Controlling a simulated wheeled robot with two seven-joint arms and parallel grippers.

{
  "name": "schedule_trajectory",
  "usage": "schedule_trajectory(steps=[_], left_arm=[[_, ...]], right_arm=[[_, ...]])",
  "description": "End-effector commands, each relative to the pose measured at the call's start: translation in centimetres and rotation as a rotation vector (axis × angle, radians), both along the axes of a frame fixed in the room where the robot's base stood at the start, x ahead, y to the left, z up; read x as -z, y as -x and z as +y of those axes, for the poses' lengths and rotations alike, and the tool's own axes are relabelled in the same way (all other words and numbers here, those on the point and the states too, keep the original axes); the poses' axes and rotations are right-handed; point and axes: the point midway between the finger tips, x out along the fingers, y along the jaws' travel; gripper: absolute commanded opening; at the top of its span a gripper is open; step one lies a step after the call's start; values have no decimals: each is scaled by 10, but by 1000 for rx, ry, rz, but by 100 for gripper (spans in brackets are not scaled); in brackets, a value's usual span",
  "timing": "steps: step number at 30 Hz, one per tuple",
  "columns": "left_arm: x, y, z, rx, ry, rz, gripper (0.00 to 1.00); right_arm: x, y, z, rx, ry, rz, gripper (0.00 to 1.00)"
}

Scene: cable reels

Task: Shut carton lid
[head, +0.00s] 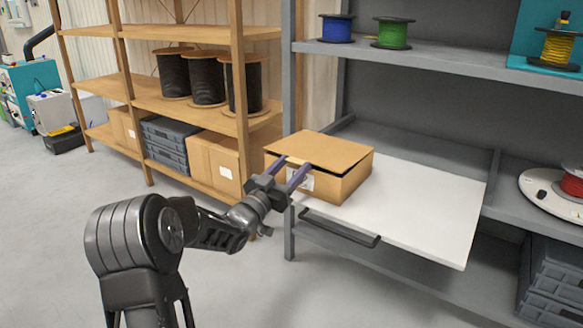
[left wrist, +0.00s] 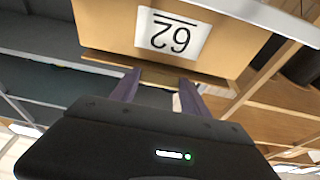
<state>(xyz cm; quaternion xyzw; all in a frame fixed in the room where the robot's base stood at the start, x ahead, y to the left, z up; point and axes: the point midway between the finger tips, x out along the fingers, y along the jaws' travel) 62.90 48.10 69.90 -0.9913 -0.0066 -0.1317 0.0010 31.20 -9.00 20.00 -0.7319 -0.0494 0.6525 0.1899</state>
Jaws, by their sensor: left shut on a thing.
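The brown cardboard carton (head: 345,187) stands on a white pull-out shelf (head: 425,215) of the grey rack. Its lid (head: 325,150) lies nearly flat over the top, with a dark gap along the right part of the front edge. My left gripper (head: 293,163) is at the carton's front left, its two purple fingers reaching the lid's front edge. It is shut on the lid, with the fingers apart. The carton's inside is hidden.
A dark handle (head: 340,229) runs along the pull-out shelf's front edge. The white surface right of the carton is clear. Blue (head: 336,28) and green (head: 392,33) reels stand on the shelf above. A wooden rack (head: 240,100) with black reels is at left.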

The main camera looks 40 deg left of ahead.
Motion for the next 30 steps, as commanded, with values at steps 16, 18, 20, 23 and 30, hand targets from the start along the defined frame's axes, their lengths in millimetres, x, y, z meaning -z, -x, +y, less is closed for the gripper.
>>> schedule_trajectory(steps=[16, 18, 20, 23, 30], left_arm=[[1, 0, 0, 0, 1, 2, 76], [1, 0, 0, 0, 0, 1, 76], [0, 1, 0, 0, 0, 1, 76], [1, 6, 0, 0, 0, 2, 76], [10, 39, 0, -2, 2, 4, 76]], right_arm=[[0, 0, 0, 0, 0, 0, 0], [0, 0, 0, 0, 0, 0, 0], [0, 0, 0, 0, 0, 0, 0], [-2, 1, 0, 0, 0, 1, 0], [-10, 2, 0, -2, 1, 2, 0]])
